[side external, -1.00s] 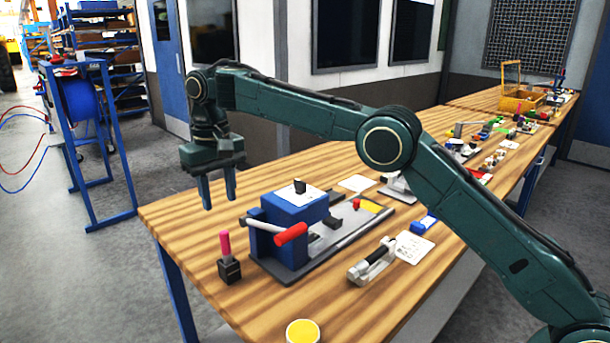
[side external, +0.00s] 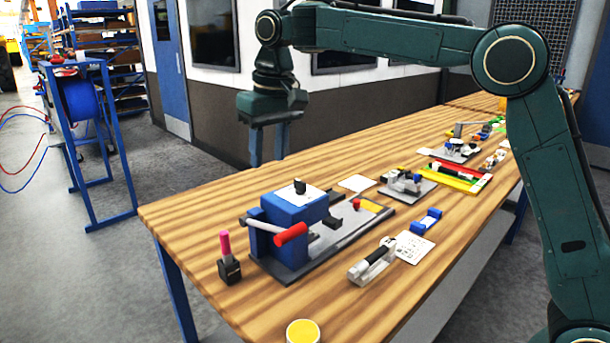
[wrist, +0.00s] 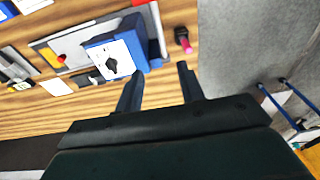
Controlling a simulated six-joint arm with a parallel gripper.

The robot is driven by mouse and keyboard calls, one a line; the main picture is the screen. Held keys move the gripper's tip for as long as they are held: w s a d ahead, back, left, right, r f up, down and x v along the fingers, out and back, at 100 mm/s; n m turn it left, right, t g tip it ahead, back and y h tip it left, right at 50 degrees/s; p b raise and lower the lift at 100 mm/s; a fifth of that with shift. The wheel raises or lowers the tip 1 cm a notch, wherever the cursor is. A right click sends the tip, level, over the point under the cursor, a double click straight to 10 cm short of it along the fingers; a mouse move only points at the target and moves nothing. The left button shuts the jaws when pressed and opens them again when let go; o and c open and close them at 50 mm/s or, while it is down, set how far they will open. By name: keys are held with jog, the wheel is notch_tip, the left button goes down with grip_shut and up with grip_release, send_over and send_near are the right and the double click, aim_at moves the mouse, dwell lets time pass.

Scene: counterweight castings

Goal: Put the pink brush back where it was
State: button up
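The pink brush (side external: 226,243) stands upright with its pink end up in a small black block (side external: 229,269) near the table's left front edge. In the wrist view the brush (wrist: 187,47) and block (wrist: 181,33) show at top right of centre. My gripper (side external: 269,157) is raised above the back edge of the table, apart from the brush and well away from it. In the wrist view the fingers of my gripper (wrist: 160,72) are spread, with nothing between them.
A blue fixture (side external: 290,215) with a red-handled bar (side external: 291,234) sits on a grey plate right of the brush. A silver clamp (side external: 372,262), a blue part (side external: 426,221) and a yellow disc (side external: 302,331) lie on the wooden table (side external: 190,215). The left back of the table is clear.

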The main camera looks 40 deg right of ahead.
jog(key=s+d+r+t, duration=0.15)
jog(key=s+d, duration=0.25)
jog(key=s, duration=0.4)
jog(key=s+d+r+t, duration=0.15)
jog(key=s+d, duration=0.25)
jog(key=s, duration=0.4)
jog(key=s+d+f, duration=0.2)
jog(key=s+f, duration=0.2)
jog(key=s, duration=0.4)
jog(key=s+d+f+t, duration=0.1)
jog(key=s+d+f, duration=0.1)
jog(key=s+f, duration=0.3)
jog(key=s, duration=0.3)
jog(key=shift+s+f, duration=0.2)
jog(key=shift+s, duration=0.2)
